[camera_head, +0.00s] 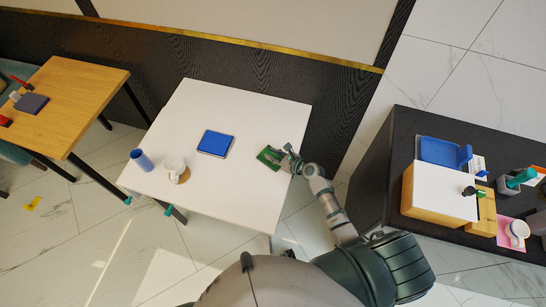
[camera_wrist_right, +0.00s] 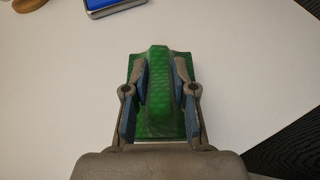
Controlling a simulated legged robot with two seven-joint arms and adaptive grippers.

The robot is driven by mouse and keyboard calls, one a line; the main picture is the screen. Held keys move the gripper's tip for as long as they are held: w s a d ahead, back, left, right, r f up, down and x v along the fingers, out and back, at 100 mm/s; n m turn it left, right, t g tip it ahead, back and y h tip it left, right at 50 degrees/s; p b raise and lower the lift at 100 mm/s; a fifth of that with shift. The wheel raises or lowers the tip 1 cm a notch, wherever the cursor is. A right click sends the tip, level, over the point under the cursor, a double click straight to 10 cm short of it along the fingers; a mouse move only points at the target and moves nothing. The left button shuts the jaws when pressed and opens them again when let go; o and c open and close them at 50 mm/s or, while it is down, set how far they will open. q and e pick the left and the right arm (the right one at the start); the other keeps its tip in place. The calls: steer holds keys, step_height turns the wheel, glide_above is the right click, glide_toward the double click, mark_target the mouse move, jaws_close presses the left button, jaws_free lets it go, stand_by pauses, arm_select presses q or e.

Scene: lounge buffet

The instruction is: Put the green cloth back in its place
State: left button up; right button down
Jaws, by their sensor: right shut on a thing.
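The green cloth (camera_head: 269,158) is at the right part of the white table. In the right wrist view the green cloth (camera_wrist_right: 158,125) has a raised ridge along its middle. My right gripper (camera_head: 285,160) reaches over the table's right edge. In the right wrist view the fingers of my right gripper (camera_wrist_right: 160,85) are shut on that ridge from both sides. I cannot tell whether the cloth touches the table top. My left gripper is in neither view.
The white table (camera_head: 240,110) also holds a blue pad (camera_head: 215,143), a white mug (camera_head: 175,166) on a round coaster and a blue cylinder (camera_head: 141,159). A dark counter (camera_head: 410,130) with a white-topped box (camera_head: 440,190) and several items stands right. A wooden table (camera_head: 80,85) stands left.

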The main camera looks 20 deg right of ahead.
steer(key=shift+f, duration=0.7)
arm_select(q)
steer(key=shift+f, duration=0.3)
arm_select(e)
steer(key=shift+r, duration=0.1)
steer(key=c, duration=0.9)
jaws_free()
steer(key=shift+c, duration=0.2)
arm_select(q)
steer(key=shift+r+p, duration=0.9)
arm_select(e)
steer(key=v, duration=1.2)
